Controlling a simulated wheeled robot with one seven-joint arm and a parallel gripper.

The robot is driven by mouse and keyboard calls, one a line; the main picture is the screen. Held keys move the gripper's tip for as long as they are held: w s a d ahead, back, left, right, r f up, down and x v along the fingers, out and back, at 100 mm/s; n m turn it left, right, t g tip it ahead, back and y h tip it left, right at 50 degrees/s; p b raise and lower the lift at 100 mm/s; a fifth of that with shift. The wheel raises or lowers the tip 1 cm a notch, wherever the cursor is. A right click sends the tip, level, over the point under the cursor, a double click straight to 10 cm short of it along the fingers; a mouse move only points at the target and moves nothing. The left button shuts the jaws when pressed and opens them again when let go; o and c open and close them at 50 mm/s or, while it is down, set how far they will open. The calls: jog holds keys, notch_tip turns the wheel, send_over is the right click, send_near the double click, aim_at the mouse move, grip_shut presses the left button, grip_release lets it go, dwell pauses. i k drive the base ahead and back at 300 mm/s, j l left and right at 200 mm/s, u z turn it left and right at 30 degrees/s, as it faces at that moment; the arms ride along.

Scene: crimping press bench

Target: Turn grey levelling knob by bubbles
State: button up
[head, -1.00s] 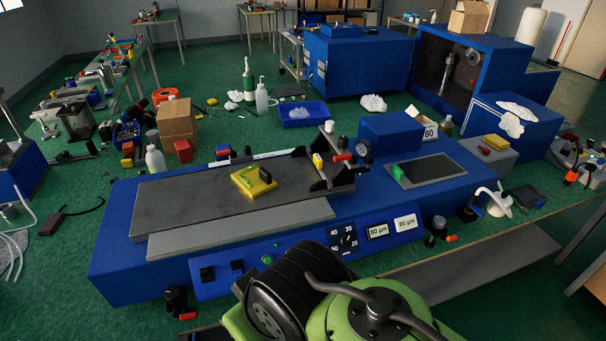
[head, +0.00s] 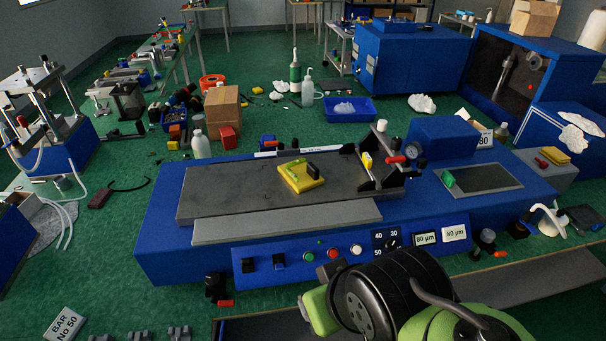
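The blue bench machine (head: 190,258) lies across the middle of the head view. A yellow block (head: 301,181) with a green strip and a black part sits on its dark flat bed; the strip may be a bubble vial, but no bubble can be made out. A smaller green piece (head: 448,179) stands on the right-hand plate. Dark knobs with orange-red ends show at the front left foot (head: 216,283) and front right foot (head: 487,238); I cannot tell which is the grey levelling knob. My green and black arm fills the lower right. My gripper is not visible.
The front panel has buttons, a dial (head: 392,243) and two "80 µm" labels. A lever and gauge assembly (head: 366,181) stands on the bed's right end. A BAR No 50 card (head: 65,324) lies at lower left. A press (head: 45,125) stands at far left.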

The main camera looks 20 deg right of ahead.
aim_at(487, 236)
jog(key=z, duration=2.25)
jog(key=i+l+u, duration=0.25)
jog(key=l, duration=0.15)
jog(key=i+l+u, duration=0.3)
jog(key=l, duration=0.15)
